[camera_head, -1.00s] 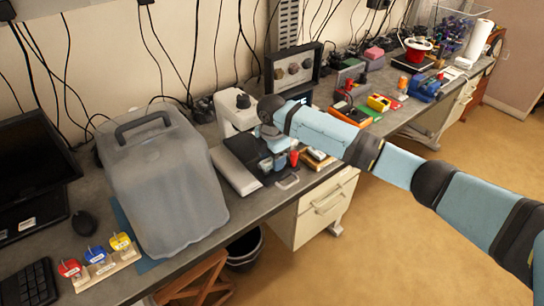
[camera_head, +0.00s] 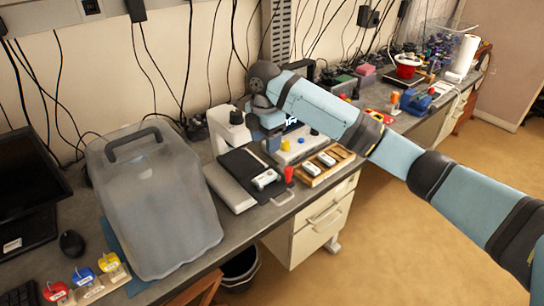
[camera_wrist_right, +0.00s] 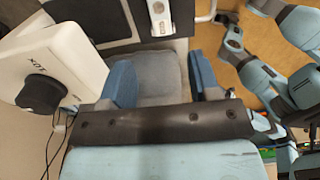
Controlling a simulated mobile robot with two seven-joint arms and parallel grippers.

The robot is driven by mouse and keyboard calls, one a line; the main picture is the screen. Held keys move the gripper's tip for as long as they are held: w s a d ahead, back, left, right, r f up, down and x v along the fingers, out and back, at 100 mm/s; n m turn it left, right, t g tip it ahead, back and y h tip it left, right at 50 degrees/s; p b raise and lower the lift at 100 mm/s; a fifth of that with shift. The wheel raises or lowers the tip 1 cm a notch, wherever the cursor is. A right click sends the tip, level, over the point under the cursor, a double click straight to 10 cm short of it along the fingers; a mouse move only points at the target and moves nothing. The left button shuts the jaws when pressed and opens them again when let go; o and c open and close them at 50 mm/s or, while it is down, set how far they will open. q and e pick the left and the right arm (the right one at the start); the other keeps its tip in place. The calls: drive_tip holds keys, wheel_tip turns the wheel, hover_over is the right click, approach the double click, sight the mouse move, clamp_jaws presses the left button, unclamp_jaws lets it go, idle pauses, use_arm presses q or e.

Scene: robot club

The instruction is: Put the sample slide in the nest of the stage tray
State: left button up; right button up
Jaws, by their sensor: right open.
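The black stage tray (camera_head: 238,160), with a metal handle (camera_head: 284,198) at its front, lies on the bench beside the white microscope (camera_head: 228,132). A small pale block (camera_head: 265,180), apparently the sample slide, sits on the tray. It also shows near the top of the wrist view (camera_wrist_right: 160,18). I cannot tell whether it is fully seated in the nest. My right gripper (camera_wrist_right: 160,72) is open, with nothing between its blue fingers. It is above the bench near the microscope, apart from the block. In the head view its fingers are partly hidden. My left gripper does not show.
A wooden rack (camera_head: 318,179) with white pieces stands right of the tray. A red knob (camera_head: 289,174) is beside the tray. A large grey cover (camera_head: 155,205) fills the bench to the left. A grey box with yellow and blue knobs (camera_head: 296,150) stands behind the rack.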

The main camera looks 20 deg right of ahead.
drive_tip(key=s+a+f+m+t+y, duration=0.35)
drive_tip(key=s+a+f, duration=0.25)
drive_tip(key=f, duration=0.2)
drive_tip(key=s+a+f+m+t+y, duration=0.25)
drive_tip(key=s+a+f+m, duration=0.2)
drive_tip(key=s+f, duration=0.3)
drive_tip(key=s+d+f+m+t+h, duration=0.1)
drive_tip(key=s+d+f+m, duration=0.2)
drive_tip(key=s+f, duration=0.2)
drive_tip(key=s+d+f+m+t, duration=0.2)
drive_tip(key=s+d+f+m, duration=0.2)
drive_tip(key=s, duration=0.5)
drive_tip(key=s+d+f+m+t+h, duration=0.1)
drive_tip(key=s+d+f+m+t, duration=0.1)
drive_tip(key=s+f, duration=0.4)
drive_tip(key=shift+s+d+m+h, duration=0.3)
drive_tip(key=shift+s+d+m, duration=0.25)
drive_tip(key=shift+d+m, duration=0.35)
drive_tip(key=shift+a, duration=0.15)
wheel_tip(320, 180, up, 2)
drive_tip(key=shift+p, duration=1.2)
